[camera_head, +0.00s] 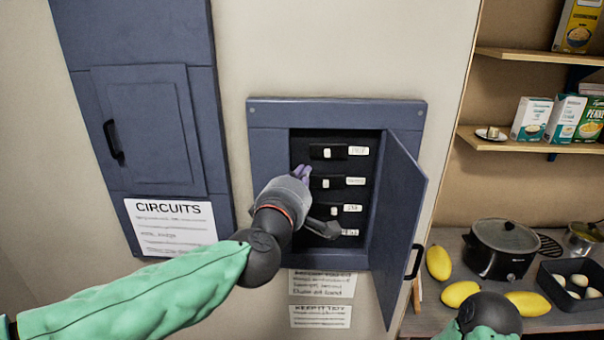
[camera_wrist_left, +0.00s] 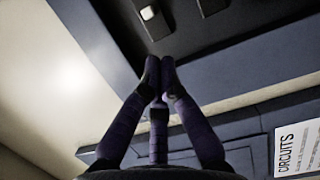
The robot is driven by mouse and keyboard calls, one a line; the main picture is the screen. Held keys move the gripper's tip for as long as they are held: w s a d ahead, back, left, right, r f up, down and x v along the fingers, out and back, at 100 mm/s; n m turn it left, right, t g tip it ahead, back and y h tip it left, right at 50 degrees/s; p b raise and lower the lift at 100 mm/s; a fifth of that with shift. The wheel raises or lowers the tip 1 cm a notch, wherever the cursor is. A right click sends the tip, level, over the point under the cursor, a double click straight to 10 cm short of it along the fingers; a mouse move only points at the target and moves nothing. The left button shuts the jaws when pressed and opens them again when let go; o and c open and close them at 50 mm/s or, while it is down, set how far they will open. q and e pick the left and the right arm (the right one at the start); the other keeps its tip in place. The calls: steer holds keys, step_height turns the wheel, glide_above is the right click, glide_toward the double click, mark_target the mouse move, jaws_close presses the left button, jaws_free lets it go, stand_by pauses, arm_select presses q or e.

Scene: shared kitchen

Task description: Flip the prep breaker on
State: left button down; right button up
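The open breaker box (camera_head: 268,113) holds a column of breakers with small white toggles and white labels. The top breaker (camera_head: 327,153) has a label (camera_head: 358,150) that may read PREP; the lettering is blurred. Below it are a second breaker (camera_head: 326,183) and a third breaker (camera_head: 334,211); the lowest is partly hidden by my gripper. My left gripper (camera_head: 303,171) has its purple fingertips at the opening's left side, left of the upper toggles. In the wrist view the left fingertips (camera_wrist_left: 160,66) are together and empty, below a white toggle (camera_wrist_left: 148,13).
The box's door (camera_head: 398,225) hangs open on the right. A closed blue panel (camera_head: 150,130) with a CIRCUITS sheet (camera_head: 170,227) is left. Paper notes (camera_head: 320,316) hang below the box. A counter at right holds a slow cooker (camera_head: 500,248) and yellow fruit (camera_head: 438,263).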

mark_target(326, 156)
arm_select(q)
steer(key=x, duration=0.8)
steer(key=shift+p, duration=0.3)
steer(key=shift+s, duration=0.1)
steer(key=shift+d+p, duration=0.5)
steer(key=shift+d, duration=1.05)
steer(key=shift+a, duration=0.15)
steer(key=shift+f, duration=0.1)
